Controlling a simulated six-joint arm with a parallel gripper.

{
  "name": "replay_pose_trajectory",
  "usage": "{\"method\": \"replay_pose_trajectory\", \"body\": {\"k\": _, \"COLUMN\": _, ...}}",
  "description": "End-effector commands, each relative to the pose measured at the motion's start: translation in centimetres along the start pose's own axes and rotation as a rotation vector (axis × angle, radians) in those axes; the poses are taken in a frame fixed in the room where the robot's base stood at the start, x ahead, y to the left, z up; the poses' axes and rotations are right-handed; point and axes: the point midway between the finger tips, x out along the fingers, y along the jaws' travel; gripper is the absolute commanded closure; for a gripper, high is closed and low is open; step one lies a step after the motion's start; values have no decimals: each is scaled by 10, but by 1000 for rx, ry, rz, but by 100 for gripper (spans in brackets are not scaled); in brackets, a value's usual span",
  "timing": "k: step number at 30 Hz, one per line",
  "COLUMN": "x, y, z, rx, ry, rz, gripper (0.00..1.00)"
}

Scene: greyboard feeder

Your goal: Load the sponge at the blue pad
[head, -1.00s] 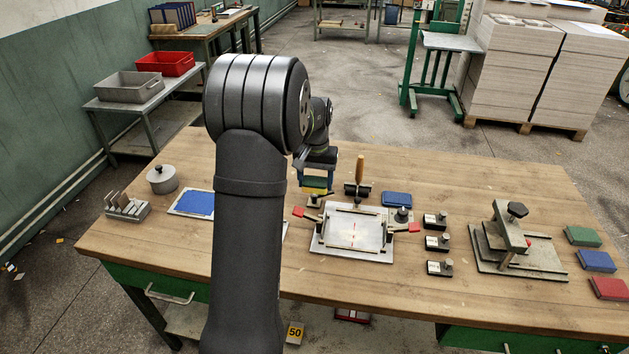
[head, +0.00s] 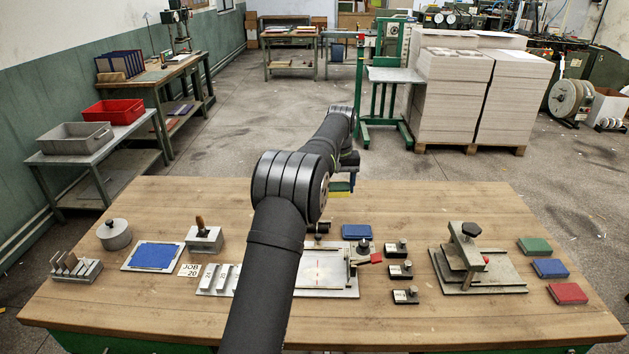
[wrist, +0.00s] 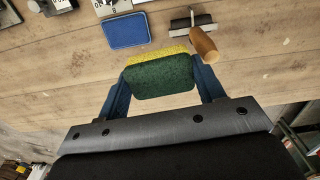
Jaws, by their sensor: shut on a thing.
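My gripper (wrist: 165,100) is shut on a sponge (wrist: 160,78), a block with a dark green side and a yellow layer, held between its blue fingers. In the head view the gripper (head: 341,188) and sponge are beyond the board fixture, with the sponge apparently above the table. A blue pad (head: 356,231) lies flat behind the fixture, and I take the blue block (wrist: 126,30) in the wrist view for the same one. A larger blue sheet (head: 153,256) lies on a white plate at the left. A blue block (head: 550,268) lies at the right edge.
The board fixture (head: 330,280) is partly hidden by my arm. A wooden-handled tool (wrist: 203,42) lies near the sponge in the wrist view. A clamp press (head: 470,260) stands right of several small black blocks. Green (head: 535,246) and red (head: 568,293) blocks flank the right-hand blue one.

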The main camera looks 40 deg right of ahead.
Motion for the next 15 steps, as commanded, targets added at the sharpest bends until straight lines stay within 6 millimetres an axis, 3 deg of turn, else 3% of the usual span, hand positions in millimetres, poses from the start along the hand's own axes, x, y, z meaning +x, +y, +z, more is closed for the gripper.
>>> {"method": "replay_pose_trajectory", "body": {"k": 6, "x": 45, "y": 47, "z": 11, "rx": 55, "ry": -2, "rz": -1, "gripper": 56}}
{"method": "replay_pose_trajectory", "body": {"k": 15, "x": 70, "y": 67, "z": 17, "rx": 80, "ry": 0, "rz": 0, "gripper": 56}}
